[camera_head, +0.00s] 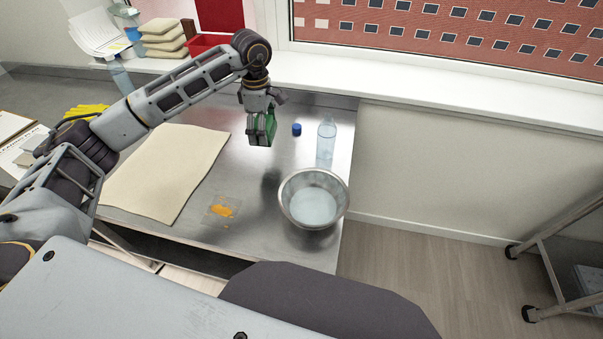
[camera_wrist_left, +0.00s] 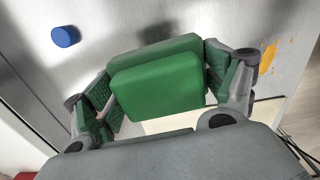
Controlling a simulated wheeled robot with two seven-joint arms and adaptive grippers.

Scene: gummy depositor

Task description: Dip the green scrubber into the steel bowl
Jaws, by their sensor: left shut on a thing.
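My left gripper (camera_head: 261,128) is shut on the green scrubber and holds it above the steel table, left of the bowl. The scrubber (camera_wrist_left: 158,80) shows in the left wrist view as a green block between the two fingers of the left gripper (camera_wrist_left: 165,90). The steel bowl (camera_head: 285,204) stands near the table's right edge and holds pale, clear-looking liquid. The scrubber is up and to the left of the bowl in the head view, apart from it. My right gripper is not in view.
A blue cap (camera_head: 297,129) and a clear bottle (camera_head: 326,138) stand behind the bowl. An orange smear on a clear sheet (camera_head: 222,210) lies left of it. A beige cloth (camera_head: 165,170) covers the table's left part. A metal cart (camera_head: 560,255) stands at the right.

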